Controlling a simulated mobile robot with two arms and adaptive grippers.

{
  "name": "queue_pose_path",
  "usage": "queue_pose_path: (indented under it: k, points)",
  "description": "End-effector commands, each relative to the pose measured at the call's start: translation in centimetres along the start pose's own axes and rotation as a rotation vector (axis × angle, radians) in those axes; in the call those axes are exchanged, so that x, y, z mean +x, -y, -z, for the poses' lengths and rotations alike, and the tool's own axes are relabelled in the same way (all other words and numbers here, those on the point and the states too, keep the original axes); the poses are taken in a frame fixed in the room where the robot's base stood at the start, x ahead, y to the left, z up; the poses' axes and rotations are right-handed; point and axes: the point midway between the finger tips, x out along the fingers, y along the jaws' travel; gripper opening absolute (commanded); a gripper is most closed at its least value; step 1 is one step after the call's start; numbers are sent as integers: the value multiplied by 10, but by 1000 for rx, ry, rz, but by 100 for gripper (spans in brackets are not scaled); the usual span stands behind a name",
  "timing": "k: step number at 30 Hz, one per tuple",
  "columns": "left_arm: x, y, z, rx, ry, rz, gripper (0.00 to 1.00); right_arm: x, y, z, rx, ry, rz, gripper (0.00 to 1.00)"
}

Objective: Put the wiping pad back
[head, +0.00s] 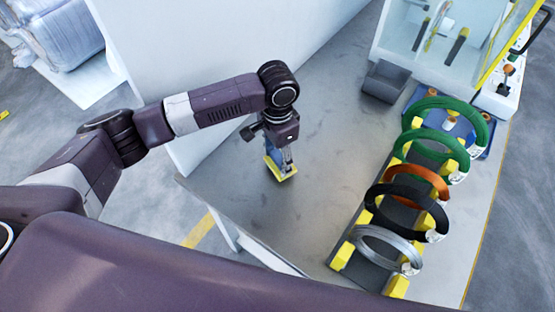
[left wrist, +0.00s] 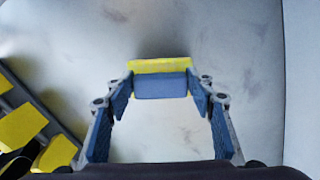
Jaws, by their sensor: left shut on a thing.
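The wiping pad has a yellow base (head: 283,174) and a blue grip block. In the head view it is at the left part of the grey table, below my left gripper (head: 279,155). In the left wrist view the blue block (left wrist: 162,86) sits between the fingertips of my left gripper (left wrist: 161,92), with the yellow edge (left wrist: 160,66) just beyond. My left gripper is shut on the pad. I cannot tell whether the pad touches the table. My right gripper is not in view.
A rack with yellow blocks (head: 341,256) carries several coils, among them an orange coil (head: 416,184), on the table's right side. A grey bin (head: 384,82) and a clear-walled machine (head: 440,35) stand at the back. The table's middle (head: 325,150) is clear. A white wall (head: 190,60) borders the left.

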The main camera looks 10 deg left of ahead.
Motion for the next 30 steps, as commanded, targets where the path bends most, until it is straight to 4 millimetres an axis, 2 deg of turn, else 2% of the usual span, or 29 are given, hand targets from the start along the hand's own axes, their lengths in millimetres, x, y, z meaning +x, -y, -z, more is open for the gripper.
queue_pose_path:
  k: [4, 15, 16, 20, 30]
  points:
    - [17, 0, 0, 0, 0, 1, 24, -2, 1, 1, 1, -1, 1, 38]
    - [20, 0, 0, 0, -1, 0, 24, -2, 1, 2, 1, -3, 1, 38]
    - [20, 0, 1, 0, -2, 0, 52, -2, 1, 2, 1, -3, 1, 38]
    - [20, 0, 1, 0, -2, 1, 66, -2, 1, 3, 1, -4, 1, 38]
    - [18, 0, 1, 0, -2, 2, 67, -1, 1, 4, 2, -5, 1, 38]
